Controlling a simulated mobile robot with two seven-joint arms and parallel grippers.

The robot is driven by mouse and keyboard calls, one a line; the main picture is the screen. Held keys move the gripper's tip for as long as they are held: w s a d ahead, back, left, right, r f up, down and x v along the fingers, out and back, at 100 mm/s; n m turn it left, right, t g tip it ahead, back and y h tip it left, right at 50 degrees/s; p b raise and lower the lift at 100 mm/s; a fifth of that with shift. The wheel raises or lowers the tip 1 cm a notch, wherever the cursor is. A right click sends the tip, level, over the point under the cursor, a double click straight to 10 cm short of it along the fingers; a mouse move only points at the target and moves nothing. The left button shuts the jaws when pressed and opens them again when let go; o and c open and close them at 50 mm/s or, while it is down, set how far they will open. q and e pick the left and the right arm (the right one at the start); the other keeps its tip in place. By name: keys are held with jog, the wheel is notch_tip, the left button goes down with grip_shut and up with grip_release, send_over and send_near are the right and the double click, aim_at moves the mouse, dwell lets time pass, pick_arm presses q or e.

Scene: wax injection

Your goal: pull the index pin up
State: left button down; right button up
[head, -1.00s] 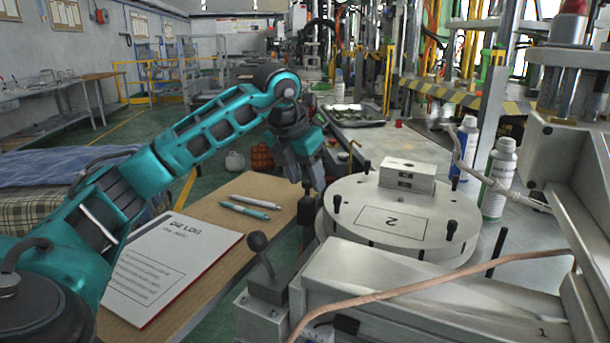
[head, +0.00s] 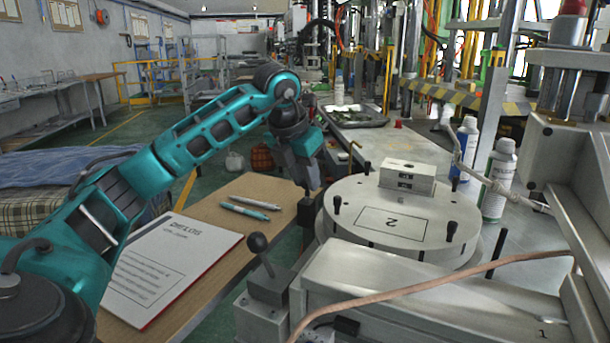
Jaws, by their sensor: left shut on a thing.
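My left gripper (head: 307,185) points down just left of the round indexing table (head: 345,222). It is shut on the index pin, which is mostly hidden by the fingers. A dark block (head: 306,211) shows directly below the fingertips, at the left edge of the round table. How far the pin stands out of its seat cannot be told from here. My right gripper is not in view.
The round table carries a metal mold block (head: 408,174) and several short black pegs. A ball-topped lever (head: 258,244) stands in front. Two bottles (head: 497,180) stand at right.

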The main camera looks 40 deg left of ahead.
pick_arm(q)
jog(key=shift+r+p, duration=0.75)
jog(key=shift+r, duration=0.05)
jog(key=shift+r+p, duration=0.25)
jog(key=shift+p, duration=0.1)
jog(key=shift+w, duration=0.1)
jog(key=c, duration=1.2)
grip_release()
jog(key=shift+o, duration=1.3)
jog(key=shift+f, duration=0.1)
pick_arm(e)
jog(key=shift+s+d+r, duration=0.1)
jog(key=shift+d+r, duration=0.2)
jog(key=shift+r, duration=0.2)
pick_arm(q)
jog(key=p+v, duration=0.2)
jog(key=v, duration=1.1)
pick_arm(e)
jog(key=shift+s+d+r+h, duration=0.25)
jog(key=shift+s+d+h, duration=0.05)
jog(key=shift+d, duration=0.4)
